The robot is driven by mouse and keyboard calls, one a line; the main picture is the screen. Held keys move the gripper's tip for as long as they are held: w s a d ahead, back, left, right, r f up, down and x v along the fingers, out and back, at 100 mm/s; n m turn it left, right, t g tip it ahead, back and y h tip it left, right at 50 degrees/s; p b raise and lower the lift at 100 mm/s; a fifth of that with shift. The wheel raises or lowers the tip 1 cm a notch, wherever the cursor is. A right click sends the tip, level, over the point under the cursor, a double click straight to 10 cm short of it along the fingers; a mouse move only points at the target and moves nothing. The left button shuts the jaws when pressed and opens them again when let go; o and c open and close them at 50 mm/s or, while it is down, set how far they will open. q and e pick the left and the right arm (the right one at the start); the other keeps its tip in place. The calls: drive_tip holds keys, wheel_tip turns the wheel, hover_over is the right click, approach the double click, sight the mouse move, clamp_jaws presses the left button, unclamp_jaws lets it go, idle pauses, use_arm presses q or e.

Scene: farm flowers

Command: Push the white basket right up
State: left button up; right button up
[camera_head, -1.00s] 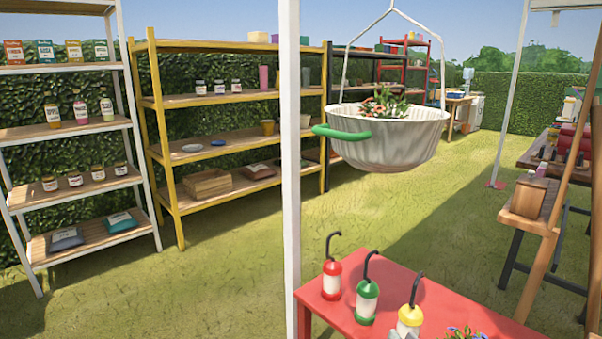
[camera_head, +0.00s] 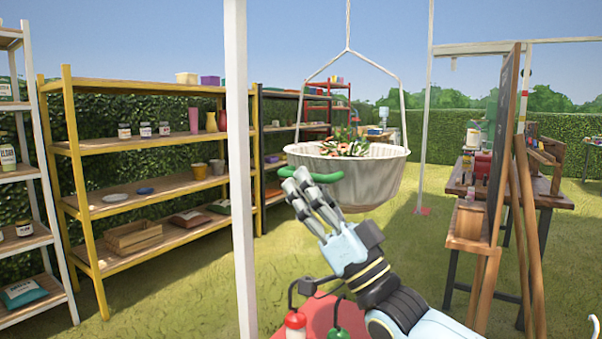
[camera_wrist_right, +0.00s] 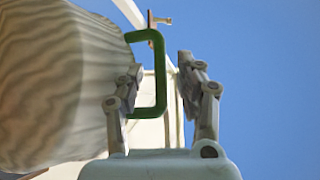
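The white basket (camera_head: 372,182) hangs from a rope and wire frame in the middle of the head view, with leafy plants (camera_head: 345,144) in it. Its green handle (camera_head: 286,172) juts out on the left side. My right gripper (camera_head: 300,180) reaches up to the handle, and its fingers cover part of it and of the basket's lower side. In the right wrist view the basket (camera_wrist_right: 50,85) fills the left. The handle (camera_wrist_right: 160,75) lies between the two parted fingers of my open right gripper (camera_wrist_right: 160,78). I cannot tell whether either finger touches it. My left gripper is out of view.
A white post (camera_head: 238,170) stands left of the basket. A red table (camera_head: 318,318) with small feeders lies below, partly behind my arm. A yellow shelf (camera_head: 150,145) stands at left. A dark board (camera_head: 503,150) and a wooden table (camera_head: 545,190) stand at right.

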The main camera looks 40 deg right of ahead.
drive_tip(key=shift+x, duration=1.2)
clamp_jaws()
